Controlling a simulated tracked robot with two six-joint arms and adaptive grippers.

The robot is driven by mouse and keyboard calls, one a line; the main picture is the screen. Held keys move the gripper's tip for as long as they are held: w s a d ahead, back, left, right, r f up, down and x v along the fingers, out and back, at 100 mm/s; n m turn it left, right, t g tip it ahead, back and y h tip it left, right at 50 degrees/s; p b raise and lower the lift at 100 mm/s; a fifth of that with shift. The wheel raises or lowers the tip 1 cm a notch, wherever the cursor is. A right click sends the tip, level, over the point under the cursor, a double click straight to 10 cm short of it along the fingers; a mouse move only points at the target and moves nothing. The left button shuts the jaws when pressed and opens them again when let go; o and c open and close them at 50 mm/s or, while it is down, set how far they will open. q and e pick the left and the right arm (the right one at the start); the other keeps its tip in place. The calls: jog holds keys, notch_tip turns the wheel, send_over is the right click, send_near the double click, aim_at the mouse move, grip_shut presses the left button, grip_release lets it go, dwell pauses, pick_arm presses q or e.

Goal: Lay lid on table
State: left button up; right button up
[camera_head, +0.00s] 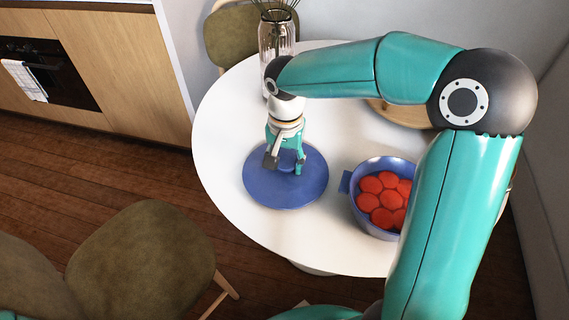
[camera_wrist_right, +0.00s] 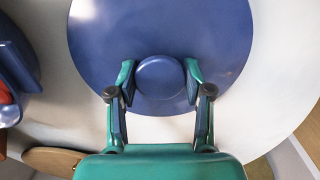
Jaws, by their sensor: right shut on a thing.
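The blue round lid (camera_head: 262,190) is level at the left part of the white round table (camera_head: 225,125), at or just above its top; I cannot tell whether it touches. My right gripper (camera_head: 285,165) is above the lid and shut on its round knob. In the right wrist view, the fingers (camera_wrist_right: 159,78) stand on both sides of the knob, with the lid (camera_wrist_right: 160,30) spreading out beyond them. The blue pot (camera_head: 376,228) stands open to the right of the lid, holding several red round pieces (camera_head: 381,198). My left gripper is not in view.
A glass vase (camera_head: 275,38) with stems stands at the back of the table. A wooden board (camera_head: 402,113) lies behind the pot, partly hidden by my right arm. Chairs (camera_head: 140,262) stand at the front left and back. Bare tabletop surrounds the lid.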

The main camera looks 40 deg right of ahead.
aim_at(286, 162)
jog(key=shift+f, duration=0.3)
jog(key=shift+f, duration=0.15)
jog(key=o, duration=1.4)
notch_tip(286, 162, up, 12)
jog(key=shift+r+p, duration=0.2)
jog(key=shift+p, duration=0.9)
